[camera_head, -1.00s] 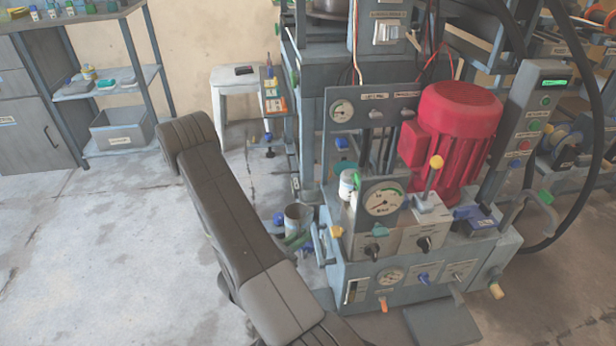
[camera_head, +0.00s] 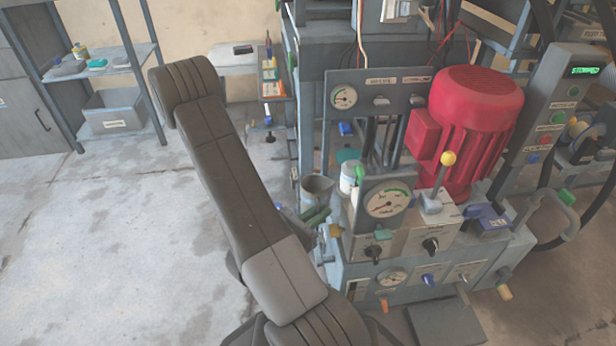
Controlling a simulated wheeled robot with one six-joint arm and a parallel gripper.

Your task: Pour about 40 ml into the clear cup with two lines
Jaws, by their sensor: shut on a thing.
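A grey, open-topped jug (camera_head: 317,187) is beside the left side of the press. My gripper (camera_head: 314,215) shows only in part, as dark green fingers just below and against the jug, shut on it. My arm hides the rest of the gripper. The jug looks roughly upright; its contents cannot be made out. I cannot make out a clear cup with two lines in this view.
The press has a red motor (camera_head: 478,120), a large dial gauge (camera_head: 388,204) and a yellow-knobbed lever (camera_head: 447,160). A white container (camera_head: 348,177) stands close right of the jug. A shelf (camera_head: 105,62) stands at the left. The floor at left is clear.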

